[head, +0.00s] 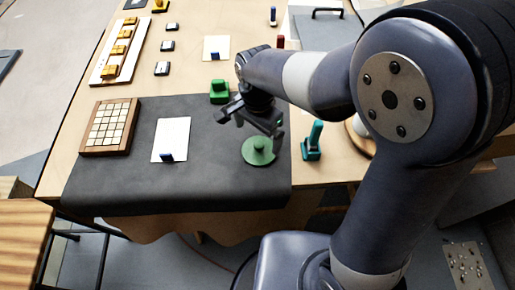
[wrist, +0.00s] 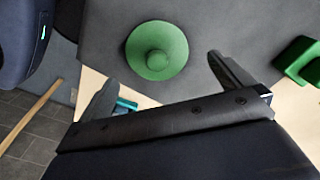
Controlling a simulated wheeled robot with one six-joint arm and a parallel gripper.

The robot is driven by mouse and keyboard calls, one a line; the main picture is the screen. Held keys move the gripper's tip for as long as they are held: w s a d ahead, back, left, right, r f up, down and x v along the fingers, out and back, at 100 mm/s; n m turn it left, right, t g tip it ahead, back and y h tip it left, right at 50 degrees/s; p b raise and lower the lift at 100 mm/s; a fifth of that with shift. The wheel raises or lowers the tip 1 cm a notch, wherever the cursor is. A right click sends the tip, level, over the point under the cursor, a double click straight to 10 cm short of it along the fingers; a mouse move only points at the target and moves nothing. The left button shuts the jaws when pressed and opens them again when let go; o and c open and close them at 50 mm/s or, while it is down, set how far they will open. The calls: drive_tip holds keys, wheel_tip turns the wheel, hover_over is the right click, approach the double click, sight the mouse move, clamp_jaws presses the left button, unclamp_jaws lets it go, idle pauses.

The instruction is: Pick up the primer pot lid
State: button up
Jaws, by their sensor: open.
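The primer pot lid (head: 259,151) looks to be the green disc with a round knob on the dark grey mat (head: 110,185), close to the mat's right edge. It also shows from above in the wrist view (wrist: 157,50), fully in sight, with its knob in the middle. My gripper (head: 250,126) is open and empty above the lid. In the wrist view the two fingers (wrist: 163,72) are spread wide, with the lid lying just past their tips and roughly centred between them. No contact with the lid shows.
A green block (head: 219,92) stands on the mat's back edge. A teal tool (head: 312,143) stands on the table just right of the mat. A wooden tile tray (head: 109,127) and a white card (head: 171,139) lie to the left. The mat's front middle is clear.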

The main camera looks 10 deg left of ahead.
sight(259, 144)
drive_tip(key=shift+s+d+f+p, duration=0.1)
drive_tip(key=shift+f+p, duration=0.1)
drive_tip(key=shift+f, duration=1.2)
drive_tip(key=shift+d+f+p, duration=0.1)
drive_tip(key=shift+f+p, duration=0.1)
drive_tip(key=shift+f, duration=1.15)
drive_tip(key=shift+c, duration=0.2)
drive_tip(key=c, duration=0.8)
